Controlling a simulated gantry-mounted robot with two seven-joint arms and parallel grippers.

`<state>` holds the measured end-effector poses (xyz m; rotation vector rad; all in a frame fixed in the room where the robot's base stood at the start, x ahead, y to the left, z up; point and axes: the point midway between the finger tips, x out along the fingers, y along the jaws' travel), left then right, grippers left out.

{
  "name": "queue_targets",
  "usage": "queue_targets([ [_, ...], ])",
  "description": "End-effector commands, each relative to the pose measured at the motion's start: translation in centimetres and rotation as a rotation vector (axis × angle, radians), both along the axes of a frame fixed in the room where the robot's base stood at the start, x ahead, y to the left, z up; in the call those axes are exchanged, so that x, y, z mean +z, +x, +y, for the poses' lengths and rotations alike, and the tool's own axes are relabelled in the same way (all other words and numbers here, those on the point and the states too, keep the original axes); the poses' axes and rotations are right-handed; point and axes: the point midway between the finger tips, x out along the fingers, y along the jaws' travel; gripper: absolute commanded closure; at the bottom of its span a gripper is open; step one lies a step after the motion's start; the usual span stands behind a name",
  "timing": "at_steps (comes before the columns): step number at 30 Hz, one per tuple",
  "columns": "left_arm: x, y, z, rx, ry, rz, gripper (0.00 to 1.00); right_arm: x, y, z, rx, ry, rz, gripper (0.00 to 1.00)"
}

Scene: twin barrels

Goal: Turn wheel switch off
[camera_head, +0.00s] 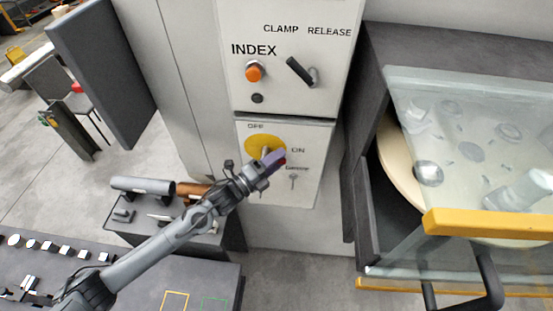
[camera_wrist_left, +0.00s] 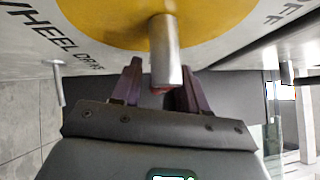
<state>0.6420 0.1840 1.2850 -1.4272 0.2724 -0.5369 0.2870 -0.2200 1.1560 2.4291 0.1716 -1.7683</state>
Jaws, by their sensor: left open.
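The wheel switch is a round yellow dial (camera_head: 262,143) on the grey lower panel, with OFF printed at its upper left and ON at its right. It also fills the top of the left wrist view, with a silver lever (camera_wrist_left: 165,48) standing out from it. My left gripper (camera_head: 275,160) is at the dial's lower right and hides part of the lever in the head view. My right gripper is not in view.
Above are an orange index button (camera_head: 254,72) and a black clamp lever (camera_head: 299,70). A small key-like switch (camera_head: 293,181) sits below the dial. A glass-fronted cabinet with a yellow rail (camera_head: 485,224) stands right. A dark bench (camera_head: 130,284) lies lower left.

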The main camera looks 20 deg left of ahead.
Motion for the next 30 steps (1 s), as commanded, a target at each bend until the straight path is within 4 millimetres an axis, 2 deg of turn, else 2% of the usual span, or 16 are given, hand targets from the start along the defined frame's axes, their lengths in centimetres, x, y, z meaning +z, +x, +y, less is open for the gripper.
queue_targets([
  [3,0.0,0.0,0.0,0.000,0.000,0.000,0.57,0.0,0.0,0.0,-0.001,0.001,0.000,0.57],
  [4,0.0,0.0,0.0,0.000,0.000,0.000,0.60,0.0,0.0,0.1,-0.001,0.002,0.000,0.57],
  [12,0.0,0.0,0.0,0.000,0.000,0.000,1.00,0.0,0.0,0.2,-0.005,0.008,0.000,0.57],
  [23,-0.1,0.0,0.0,0.000,-0.007,-0.002,1.00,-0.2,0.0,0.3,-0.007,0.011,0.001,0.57],
  [30,-0.1,-0.1,0.0,-0.001,-0.078,-0.022,1.00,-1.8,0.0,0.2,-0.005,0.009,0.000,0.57],
])
